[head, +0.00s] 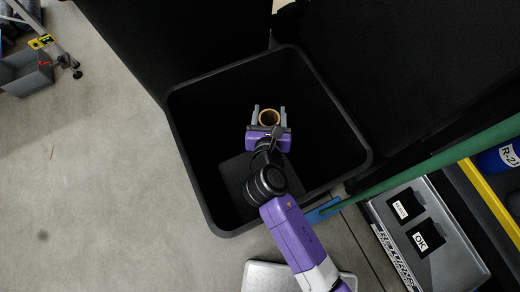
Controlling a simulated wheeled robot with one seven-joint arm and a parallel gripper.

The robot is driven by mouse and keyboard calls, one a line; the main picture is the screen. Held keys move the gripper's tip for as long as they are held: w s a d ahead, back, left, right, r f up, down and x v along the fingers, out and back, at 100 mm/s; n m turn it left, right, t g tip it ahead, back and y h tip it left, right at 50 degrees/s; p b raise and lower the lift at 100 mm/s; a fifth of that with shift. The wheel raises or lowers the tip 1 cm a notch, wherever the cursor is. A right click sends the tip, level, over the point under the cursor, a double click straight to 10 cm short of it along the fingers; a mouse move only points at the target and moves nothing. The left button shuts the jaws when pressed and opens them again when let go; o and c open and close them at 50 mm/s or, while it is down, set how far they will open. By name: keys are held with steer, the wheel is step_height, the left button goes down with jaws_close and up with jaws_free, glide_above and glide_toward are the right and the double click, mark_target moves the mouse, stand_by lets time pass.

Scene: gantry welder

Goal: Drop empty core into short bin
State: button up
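How far the core is above the bin floor I cannot tell.
A metal returns tray (445,262) with black labelled plates lies at the lower right, beside a green bar (430,160) and a yellow edge (492,199). Dark panels stand behind the bin. A grey crate (27,73) is at the upper left. The floor on the left is clear.

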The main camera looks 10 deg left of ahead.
steer(key=o, duration=0.4)
steer(key=v, duration=0.7)
steer(key=shift+s+p, duration=0.35)
steer(key=shift+s, duration=0.05)
steer(key=shift+r, duration=0.15)
